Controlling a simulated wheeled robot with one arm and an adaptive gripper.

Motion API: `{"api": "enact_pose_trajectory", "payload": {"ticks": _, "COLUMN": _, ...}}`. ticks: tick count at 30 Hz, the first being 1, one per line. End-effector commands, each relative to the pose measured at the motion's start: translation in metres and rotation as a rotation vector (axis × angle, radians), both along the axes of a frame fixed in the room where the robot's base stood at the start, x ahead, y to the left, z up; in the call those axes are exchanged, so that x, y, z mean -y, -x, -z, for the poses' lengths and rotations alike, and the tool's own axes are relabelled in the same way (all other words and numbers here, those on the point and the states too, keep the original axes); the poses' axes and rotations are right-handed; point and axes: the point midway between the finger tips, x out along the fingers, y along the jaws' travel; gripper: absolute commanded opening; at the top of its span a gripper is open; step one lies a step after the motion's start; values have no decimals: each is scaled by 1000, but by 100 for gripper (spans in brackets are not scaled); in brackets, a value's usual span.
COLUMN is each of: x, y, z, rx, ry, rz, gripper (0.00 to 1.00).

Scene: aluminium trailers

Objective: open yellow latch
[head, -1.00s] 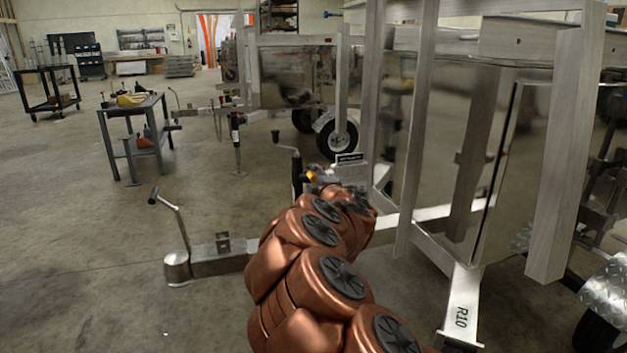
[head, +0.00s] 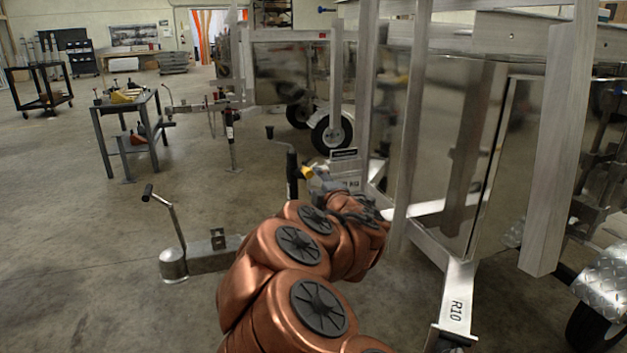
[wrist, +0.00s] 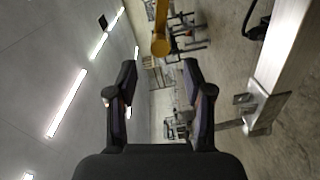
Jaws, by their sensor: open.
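The yellow latch (head: 306,173) shows in the head view as a small yellow end just beyond my arm, near the dark jack post. In the wrist view the yellow latch (wrist: 160,38) is a round-ended yellow bar at the top middle, ahead of the fingertips. My gripper (wrist: 157,75) is open, its two dark fingers apart with nothing between them. The latch appears beyond the gap between the fingers and looks clear of both. In the head view my arm mostly hides the gripper and the latch's mounting.
The trailer's aluminium frame (head: 408,110) rises close on the right of my arm. A coupling with a crank handle (head: 165,203) stands low on the left. A work table (head: 128,107) is farther back left. The concrete floor between is clear.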

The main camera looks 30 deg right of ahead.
Motion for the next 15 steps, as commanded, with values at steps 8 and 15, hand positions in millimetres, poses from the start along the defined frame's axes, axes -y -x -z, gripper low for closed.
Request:
{"api": "enact_pose_trajectory", "payload": {"ticks": 8, "x": -5, "y": 34, "z": -3, "rx": 1, "ry": 1, "rz": 2, "gripper": 51}}
{"api": "enact_pose_trajectory", "payload": {"ticks": 15, "x": -8, "y": 46, "z": -3, "rx": 0, "ry": 1, "rz": 0, "gripper": 51}}
